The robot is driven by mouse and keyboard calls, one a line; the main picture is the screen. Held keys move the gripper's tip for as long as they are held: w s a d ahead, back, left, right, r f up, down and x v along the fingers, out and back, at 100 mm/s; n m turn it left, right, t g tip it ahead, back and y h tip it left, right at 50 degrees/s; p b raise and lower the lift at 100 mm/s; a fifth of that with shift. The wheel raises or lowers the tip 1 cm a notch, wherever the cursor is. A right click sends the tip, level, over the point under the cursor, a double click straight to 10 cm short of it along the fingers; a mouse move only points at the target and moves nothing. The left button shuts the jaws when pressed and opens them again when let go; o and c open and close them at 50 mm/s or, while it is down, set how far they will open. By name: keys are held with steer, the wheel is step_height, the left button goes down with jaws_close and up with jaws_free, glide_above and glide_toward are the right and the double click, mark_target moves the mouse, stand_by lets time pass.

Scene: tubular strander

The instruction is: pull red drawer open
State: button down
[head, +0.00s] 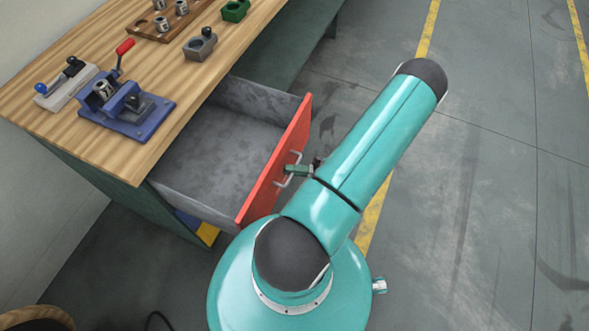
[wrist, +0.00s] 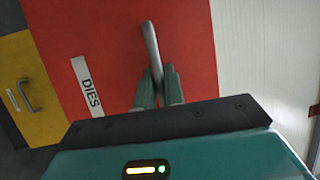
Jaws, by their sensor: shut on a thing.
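The red drawer (head: 278,168) is pulled out from under the wooden workbench, and its grey inside shows empty in the head view. Its red front fills much of the wrist view (wrist: 110,40), with a white label reading "DIES" (wrist: 87,86). The metal bar handle (wrist: 151,48) stands out from the red front. My gripper (wrist: 158,82) is shut on this handle, with a finger on each side of it. In the head view my gripper (head: 299,171) shows at the handle, partly hidden by my arm.
The workbench top (head: 60,105) carries a blue fixture with a red-knobbed lever (head: 128,110), a grey block (head: 200,45), a green block (head: 235,10) and a wooden tray (head: 165,22). A yellow drawer front (wrist: 25,90) is beside the red one. Floor at right is clear.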

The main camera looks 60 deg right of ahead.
steer(key=c, duration=1.8)
jaws_free()
steer(key=v, duration=1.3)
steer(key=shift+s+d, duration=0.1)
steer(key=shift+s, duration=0.25)
steer(key=shift+s, duration=0.1)
